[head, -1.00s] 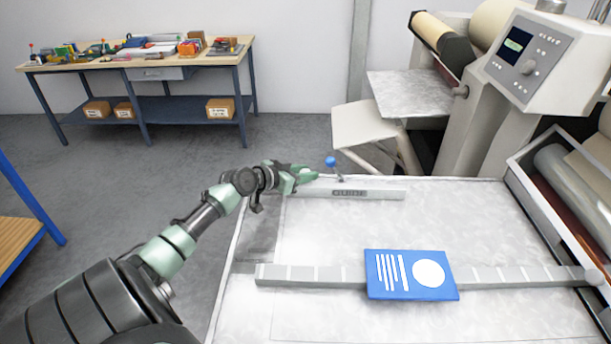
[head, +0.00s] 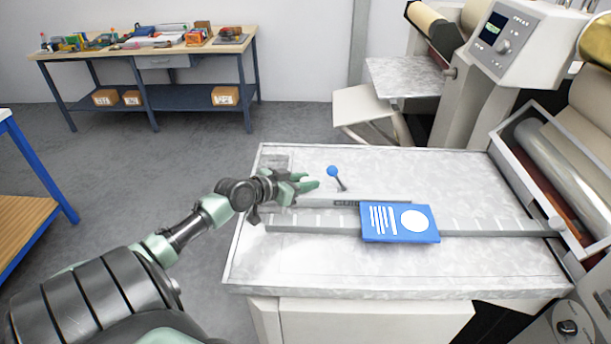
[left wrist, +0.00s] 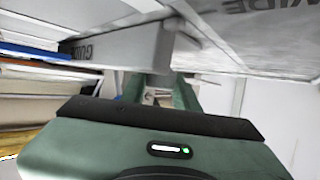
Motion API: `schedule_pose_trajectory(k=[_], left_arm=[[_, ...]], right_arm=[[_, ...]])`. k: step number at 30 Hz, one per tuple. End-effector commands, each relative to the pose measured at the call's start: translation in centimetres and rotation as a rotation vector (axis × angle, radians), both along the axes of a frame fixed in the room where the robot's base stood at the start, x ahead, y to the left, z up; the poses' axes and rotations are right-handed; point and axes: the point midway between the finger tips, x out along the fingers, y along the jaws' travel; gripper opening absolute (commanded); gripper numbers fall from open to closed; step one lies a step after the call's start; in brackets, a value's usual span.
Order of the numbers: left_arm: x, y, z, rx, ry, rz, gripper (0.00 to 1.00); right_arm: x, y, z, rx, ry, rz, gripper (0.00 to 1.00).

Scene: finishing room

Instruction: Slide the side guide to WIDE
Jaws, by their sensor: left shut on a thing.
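The side guide (head: 338,203) is a pale bar lettered GUIDE on the metal table. It lies just behind the ticked bar, and the blue card hides part of it. A blue ball knob (head: 332,171) on a thin stem stands beside it. My left gripper (head: 303,187) is shut on the left end of the guide. In the left wrist view the guide (left wrist: 118,46) runs up to the fingers (left wrist: 158,92). The WIDE lettering (left wrist: 262,6) shows on the surface at the upper right there. My right gripper is out of view.
The ticked bar (head: 490,226) crosses the table (head: 400,270), with a blue card (head: 400,222) on it. A roller machine (head: 510,50) stands behind at the right, with another roller unit (head: 560,165) at the table's right. A cluttered workbench (head: 150,54) stands far left.

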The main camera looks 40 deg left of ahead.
Motion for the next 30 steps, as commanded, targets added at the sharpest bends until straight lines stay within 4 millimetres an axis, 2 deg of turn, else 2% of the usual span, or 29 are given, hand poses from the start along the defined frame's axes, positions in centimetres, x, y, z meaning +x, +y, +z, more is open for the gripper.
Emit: schedule_pose_trajectory(k=[7, 8, 9, 20, 23, 30], left_arm=[[0.0, 0.0, 0.1, 0.0, -0.003, 0.001, 0.0], [0.0, 0.0, 0.1, 0.0, -0.003, 0.001, 0.36], [0.0, 0.0, 0.1, 0.0, -0.003, 0.001, 0.39], [-0.2, 0.1, 0.1, 0.0, -0.002, 0.001, 0.39], [-1.1, 0.2, 0.3, 0.001, -0.001, 0.002, 0.39], [-4.3, 0.4, 1.5, 0.002, 0.0, 0.0, 0.39]], right_arm=[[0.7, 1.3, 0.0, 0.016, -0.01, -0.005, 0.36], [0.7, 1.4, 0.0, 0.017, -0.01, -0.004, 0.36], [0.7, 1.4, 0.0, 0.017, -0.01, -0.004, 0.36], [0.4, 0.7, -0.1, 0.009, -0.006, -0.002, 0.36], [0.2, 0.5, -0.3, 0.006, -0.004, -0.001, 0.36], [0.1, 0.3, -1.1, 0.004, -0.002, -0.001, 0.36]])
